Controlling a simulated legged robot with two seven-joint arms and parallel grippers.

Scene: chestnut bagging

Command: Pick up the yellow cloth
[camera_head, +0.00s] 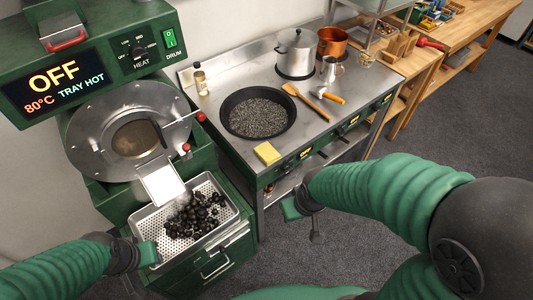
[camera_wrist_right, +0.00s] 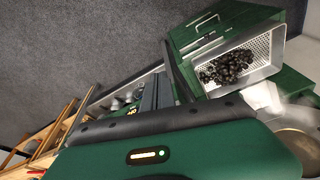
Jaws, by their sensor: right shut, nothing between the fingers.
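The yellow cloth (camera_head: 267,153) lies as a small folded block on the front edge of the steel counter (camera_head: 228,142), just in front of the black pan. My right gripper (camera_head: 292,208) is shut and empty, in front of the counter, lower than the cloth and apart from it. In the right wrist view my gripper's dark fingers (camera_wrist_right: 158,92) show, and I cannot make out the cloth there. My left gripper (camera_head: 148,254) is at the front left corner of the chestnut tray; its fingers are too unclear to tell their state.
The perforated tray (camera_head: 236,212) of dark chestnuts sits under the green roaster (camera_head: 108,195), whose display reads OFF, 80°C, TRAY HOT. The black pan (camera_head: 258,112), wooden spatula (camera_head: 303,100), bottle (camera_head: 201,83) and pots stand on the counter. The grey floor (camera_head: 300,262) ahead is clear.

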